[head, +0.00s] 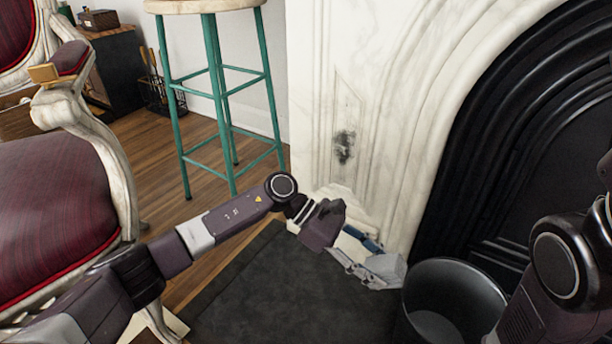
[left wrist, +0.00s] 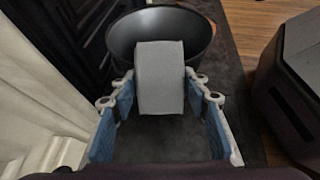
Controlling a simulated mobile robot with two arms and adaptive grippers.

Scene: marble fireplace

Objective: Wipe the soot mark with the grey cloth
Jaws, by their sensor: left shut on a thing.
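The soot mark (head: 344,147) is a dark smudge on the white marble fireplace surround (head: 310,100), within a carved panel. My left gripper (head: 376,266) is low in front of the marble, below and to the right of the mark and apart from it. It is shut on the grey cloth (head: 389,267), a small pale block-like piece. In the left wrist view the cloth (left wrist: 160,75) sits between the two blue-padded fingers. My right arm shows at the right edge of the head view, but its gripper is out of view.
A black bucket (head: 408,318) stands just right of the cloth; its rim also shows in the left wrist view (left wrist: 118,38). A dark mat (head: 270,295) lies below. The black fireplace (head: 530,130) is at right. A green-legged stool (head: 215,75) and a red chair (head: 55,205) stand at left.

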